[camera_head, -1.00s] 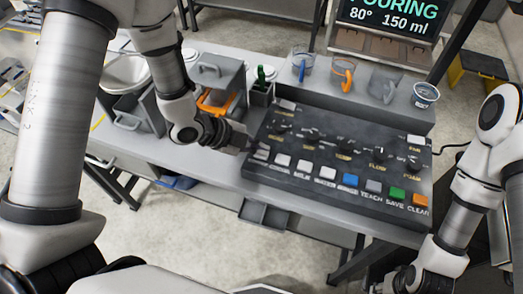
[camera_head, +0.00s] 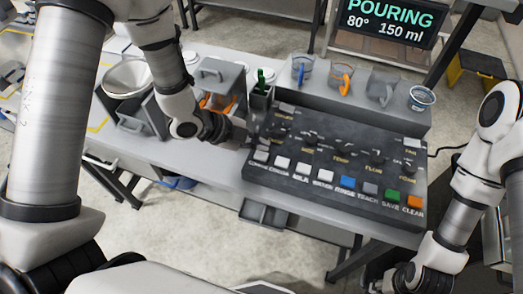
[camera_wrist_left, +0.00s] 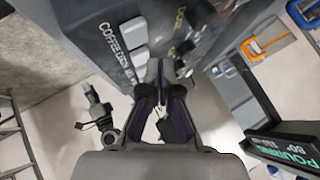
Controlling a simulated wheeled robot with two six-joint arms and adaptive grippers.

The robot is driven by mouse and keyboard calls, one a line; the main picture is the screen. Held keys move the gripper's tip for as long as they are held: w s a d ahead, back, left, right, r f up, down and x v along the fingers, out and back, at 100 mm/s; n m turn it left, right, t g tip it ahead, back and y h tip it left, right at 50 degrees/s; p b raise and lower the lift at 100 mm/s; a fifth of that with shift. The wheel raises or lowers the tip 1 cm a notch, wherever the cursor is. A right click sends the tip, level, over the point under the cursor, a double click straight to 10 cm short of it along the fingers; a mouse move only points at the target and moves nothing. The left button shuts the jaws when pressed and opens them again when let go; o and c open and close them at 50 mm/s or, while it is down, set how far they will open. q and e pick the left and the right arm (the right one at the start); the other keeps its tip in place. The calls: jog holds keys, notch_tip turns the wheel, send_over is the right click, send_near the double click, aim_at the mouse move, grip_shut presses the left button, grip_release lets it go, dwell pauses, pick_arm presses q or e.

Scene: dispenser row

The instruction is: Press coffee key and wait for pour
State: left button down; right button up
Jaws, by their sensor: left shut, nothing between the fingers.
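The dark control panel (camera_head: 330,165) stands on the grey bench, with a front row of keys. The white coffee key (camera_head: 261,156) is at the row's left end; it also shows in the left wrist view (camera_wrist_left: 134,33) beside its "COFFEE" label. My left gripper (camera_head: 243,137) is shut and empty at the panel's left edge, close to the coffee key but apart from it. In the left wrist view its fingertips (camera_wrist_left: 160,70) point at the panel near the white keys. The display (camera_head: 386,20) reads "POURING 80° 150 ml". My right gripper (camera_head: 405,275) is at the lower right, its fingers unclear.
Several cups stand on the ledge behind the panel, including an orange-handled one (camera_head: 341,78) and a printed one (camera_head: 421,98). A green bottle (camera_head: 261,80) and an orange-trimmed grey bin (camera_head: 217,102) stand left of the panel.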

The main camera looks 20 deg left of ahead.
aim_at(259, 156)
pick_arm(q)
notch_tip(259, 156, up, 4)
jog(key=shift+f+p, duration=0.15)
jog(key=shift+p, duration=1.05)
jog(key=shift+f, duration=0.1)
